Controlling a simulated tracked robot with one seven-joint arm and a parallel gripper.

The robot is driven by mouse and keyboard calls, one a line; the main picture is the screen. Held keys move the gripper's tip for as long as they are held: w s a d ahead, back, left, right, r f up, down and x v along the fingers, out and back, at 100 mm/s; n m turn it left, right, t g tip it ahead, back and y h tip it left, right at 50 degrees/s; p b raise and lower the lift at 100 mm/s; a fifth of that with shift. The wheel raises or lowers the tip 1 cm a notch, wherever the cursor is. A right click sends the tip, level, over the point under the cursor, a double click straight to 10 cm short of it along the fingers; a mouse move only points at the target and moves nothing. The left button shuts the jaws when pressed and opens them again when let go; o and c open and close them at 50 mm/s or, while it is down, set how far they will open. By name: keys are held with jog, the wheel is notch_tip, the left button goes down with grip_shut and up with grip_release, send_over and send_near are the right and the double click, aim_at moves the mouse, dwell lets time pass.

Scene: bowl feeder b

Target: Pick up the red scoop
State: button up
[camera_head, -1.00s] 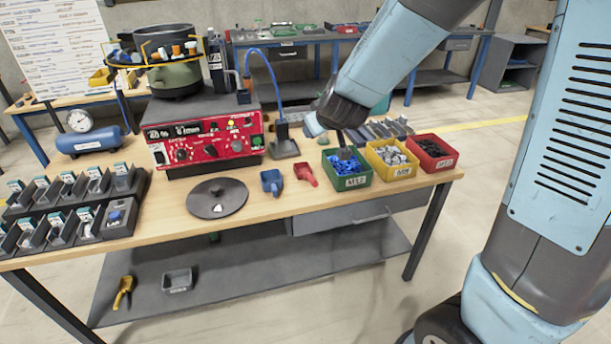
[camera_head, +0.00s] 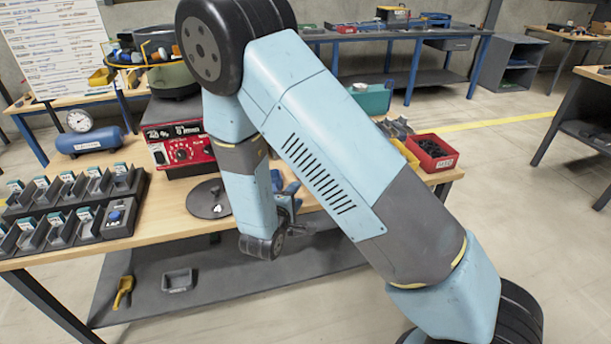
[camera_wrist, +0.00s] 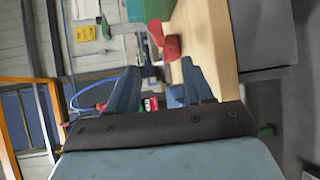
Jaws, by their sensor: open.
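The red scoop (camera_wrist: 172,47) shows in the wrist view on the wooden table, just beyond my fingertips and roughly in line with the gap between them. It is not touching either finger as far as I can see. My gripper (camera_wrist: 160,66) is open, its two blue-grey fingers apart and nothing held between them. In the head view my arm hides the scoop and most of the gripper, which is low at the table's front edge.
The green bin (camera_wrist: 148,10) stands beyond the scoop. The red bin (camera_head: 433,153) is at the table's right end. A round dark plate (camera_head: 203,200) lies left of my arm. The red control box (camera_head: 178,148) stands behind it. A yellow scoop (camera_head: 123,291) lies on the lower shelf.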

jog(key=shift+n+t+h, duration=0.4)
jog(key=shift+n+t, duration=0.2)
jog(key=shift+n, duration=0.2)
jog(key=x, duration=0.4)
jog(key=f+x, duration=0.1)
jog(key=x, duration=0.7)
jog(key=shift+s+d+f, duration=0.15)
jog(key=shift+d+f, duration=0.05)
jog(key=shift+d, duration=0.05)
jog(key=shift+c, duration=0.3)
grip_shut()
